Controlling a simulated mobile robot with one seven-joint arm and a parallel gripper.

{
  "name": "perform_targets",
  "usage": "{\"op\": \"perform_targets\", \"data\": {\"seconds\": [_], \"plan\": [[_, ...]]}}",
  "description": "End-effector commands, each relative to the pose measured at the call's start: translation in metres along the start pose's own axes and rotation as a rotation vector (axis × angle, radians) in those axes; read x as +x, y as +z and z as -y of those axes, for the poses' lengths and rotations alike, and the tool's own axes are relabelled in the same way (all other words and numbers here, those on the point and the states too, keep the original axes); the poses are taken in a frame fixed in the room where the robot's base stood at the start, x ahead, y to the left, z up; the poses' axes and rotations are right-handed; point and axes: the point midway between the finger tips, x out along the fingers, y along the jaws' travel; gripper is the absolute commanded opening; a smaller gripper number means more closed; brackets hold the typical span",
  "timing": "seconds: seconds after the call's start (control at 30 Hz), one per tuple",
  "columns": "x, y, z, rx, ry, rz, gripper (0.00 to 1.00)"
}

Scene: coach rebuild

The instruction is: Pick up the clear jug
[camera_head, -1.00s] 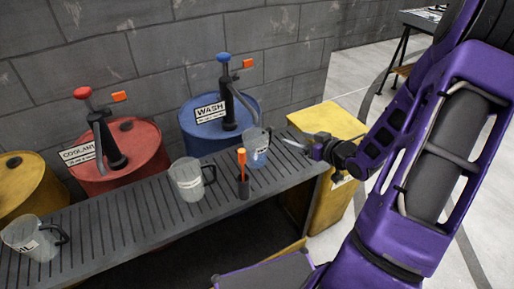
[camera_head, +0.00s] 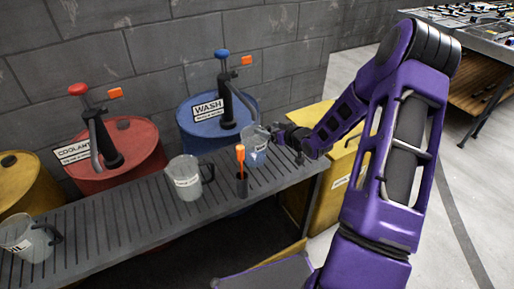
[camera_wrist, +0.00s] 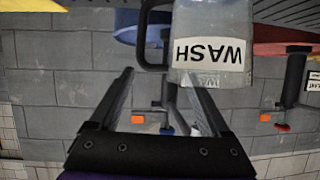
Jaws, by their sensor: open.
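The clear jug (camera_head: 252,137) stands upright at the right end of the slatted bench, in front of the blue drum. In the wrist view, which is upside down, the jug (camera_wrist: 232,18) fills the top right and shows a white WASH label. Its dark handle (camera_wrist: 144,38) is on the left there, just beyond the space between my fingers. My gripper (camera_head: 279,134) is close to the jug's right side. In the wrist view my gripper (camera_wrist: 160,77) is open and its fingers hold nothing. Whether a finger touches the jug is unclear.
The slatted bench (camera_head: 110,225) also bears a middle jug (camera_head: 184,170), a jug at far left (camera_head: 27,238), and a dark holder with an orange-handled tool (camera_head: 241,183) close to the clear jug. Behind stand the blue drum (camera_head: 190,112) and red drum (camera_head: 137,138), with pumps. A yellow cabinet (camera_head: 345,165) is right.

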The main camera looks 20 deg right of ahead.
Motion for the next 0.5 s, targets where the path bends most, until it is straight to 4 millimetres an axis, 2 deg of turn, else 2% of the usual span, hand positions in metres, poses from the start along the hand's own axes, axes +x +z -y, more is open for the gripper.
{"op": "perform_targets", "data": {"seconds": [0.27, 0.37, 0.5], "plan": [[0.0048, -0.0005, -0.0001, 0.000, 0.000, 0.000, 0.81], [0.0047, -0.0005, -0.0001, 0.000, 0.000, 0.000, 0.66], [0.0046, -0.0004, -0.0001, 0.000, 0.000, 0.000, 0.41]]}}
